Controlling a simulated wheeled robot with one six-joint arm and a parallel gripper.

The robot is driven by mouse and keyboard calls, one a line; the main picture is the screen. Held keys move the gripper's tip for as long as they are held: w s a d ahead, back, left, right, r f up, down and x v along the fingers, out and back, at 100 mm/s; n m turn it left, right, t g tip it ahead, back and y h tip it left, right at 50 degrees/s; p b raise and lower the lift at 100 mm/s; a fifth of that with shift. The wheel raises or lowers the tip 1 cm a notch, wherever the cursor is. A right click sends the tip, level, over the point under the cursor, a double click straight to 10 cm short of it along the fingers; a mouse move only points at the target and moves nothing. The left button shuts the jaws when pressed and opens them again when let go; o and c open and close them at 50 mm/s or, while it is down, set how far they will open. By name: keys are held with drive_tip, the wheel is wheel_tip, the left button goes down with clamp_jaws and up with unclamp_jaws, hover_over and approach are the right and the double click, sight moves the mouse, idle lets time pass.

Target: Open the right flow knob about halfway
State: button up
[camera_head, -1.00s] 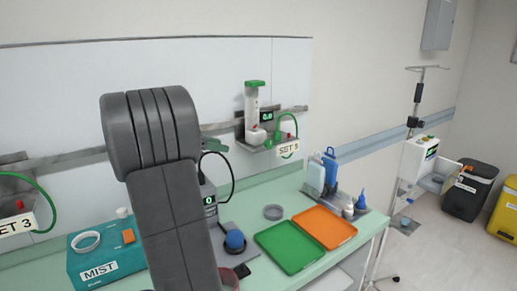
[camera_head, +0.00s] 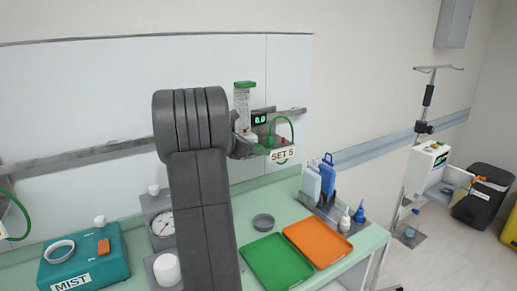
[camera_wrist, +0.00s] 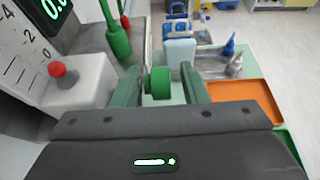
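The right flowmeter (camera_head: 243,108) has a clear scaled tube and green cap, with a SET 5 sign (camera_head: 282,155) beside it. Its display (camera_head: 260,119) seems to read 0.0; part of the display (camera_wrist: 48,8) and scale also show in the wrist view. A round green knob (camera_wrist: 159,83) shows between the two green fingers of my gripper (camera_wrist: 163,74). The fingers stand apart, with a visible gap between the knob and the right finger. I cannot tell whether the left finger touches it. In the head view my arm hides most of the gripper.
A red button (camera_wrist: 57,69) and a green hose fitting (camera_wrist: 117,38) are close to the left finger. Below are a green tray (camera_head: 278,262), an orange tray (camera_head: 318,243) and several bottles (camera_head: 313,182). A teal MIST box (camera_head: 85,258) is at left.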

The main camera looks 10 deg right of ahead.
drive_tip(key=shift+d+f, duration=0.1)
drive_tip(key=shift+d, duration=0.05)
drive_tip(key=shift+c, duration=0.2)
drive_tip(key=shift+w, duration=0.15)
drive_tip(key=c, duration=0.8)
drive_tip(key=shift+f+h+b, duration=0.4)
drive_tip(key=shift+b, duration=0.45)
drive_tip(key=shift+f+t+h+b, duration=0.15)
drive_tip(key=shift+t+h+b, duration=0.3)
drive_tip(key=shift+b, duration=0.75)
drive_tip(key=h+b, duration=0.2)
drive_tip(key=shift+t+b, duration=0.35)
drive_tip(key=shift+r+h, duration=0.25)
drive_tip(key=shift+h, duration=0.1)
